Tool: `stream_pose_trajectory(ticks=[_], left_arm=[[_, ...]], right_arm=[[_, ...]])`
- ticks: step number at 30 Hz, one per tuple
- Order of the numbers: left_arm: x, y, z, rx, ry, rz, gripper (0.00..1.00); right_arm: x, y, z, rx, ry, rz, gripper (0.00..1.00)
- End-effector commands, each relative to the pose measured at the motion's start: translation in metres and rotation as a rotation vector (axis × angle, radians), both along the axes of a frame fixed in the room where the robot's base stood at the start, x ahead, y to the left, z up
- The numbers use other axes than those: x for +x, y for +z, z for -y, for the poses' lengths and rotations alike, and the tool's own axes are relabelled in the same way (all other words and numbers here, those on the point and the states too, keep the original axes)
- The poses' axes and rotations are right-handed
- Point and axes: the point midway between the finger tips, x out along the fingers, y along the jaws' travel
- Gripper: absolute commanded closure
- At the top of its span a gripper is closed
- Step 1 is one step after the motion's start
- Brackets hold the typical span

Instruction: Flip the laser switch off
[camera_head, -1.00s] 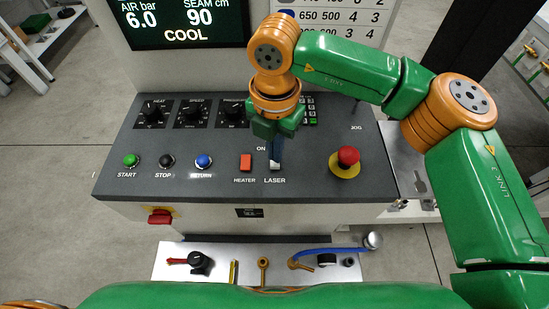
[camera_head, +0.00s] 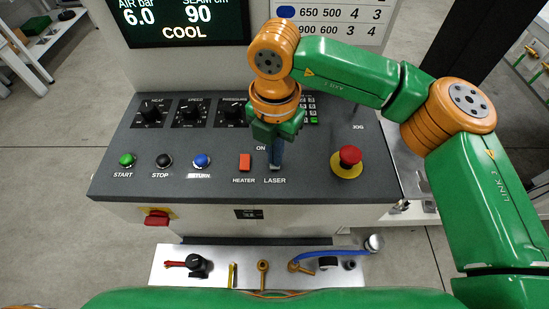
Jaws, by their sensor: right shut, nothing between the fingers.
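The laser switch (camera_head: 275,168) sits on the dark sloping control panel (camera_head: 222,183), above the LASER label and below the ON mark. Only a small part of it shows, and I cannot tell its position. My right gripper (camera_head: 276,160) points down at the switch, with its fingers shut and nothing between them. The fingertips are at or very near the switch and hide most of it; I cannot tell whether they touch. My left gripper is out of view.
A red mushroom button (camera_head: 350,156) on a yellow base stands to the right. Start (camera_head: 127,160), stop (camera_head: 164,160) and return (camera_head: 201,160) buttons line the left. A screen (camera_head: 177,20) reads COOL.

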Motion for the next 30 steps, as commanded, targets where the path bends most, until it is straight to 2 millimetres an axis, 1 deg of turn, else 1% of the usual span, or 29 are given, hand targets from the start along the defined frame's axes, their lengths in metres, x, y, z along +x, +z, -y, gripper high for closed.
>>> stream_pose_trajectory(ticks=[11, 14, 17, 30], left_arm=[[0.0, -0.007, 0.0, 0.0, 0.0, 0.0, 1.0], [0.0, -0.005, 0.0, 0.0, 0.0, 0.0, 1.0], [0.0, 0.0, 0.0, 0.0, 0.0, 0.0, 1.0], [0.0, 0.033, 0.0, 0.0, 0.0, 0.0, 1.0]], right_arm=[[0.0, -0.007, 0.0, 0.0, 0.0, 0.0, 1.0], [0.0, -0.005, 0.0, 0.0, 0.0, 0.0, 1.0], [0.0, 0.002, 0.0, 0.0, 0.0, 0.0, 1.0], [0.0, 0.052, 0.0, 0.0, 0.0, 0.001, 1.0]])
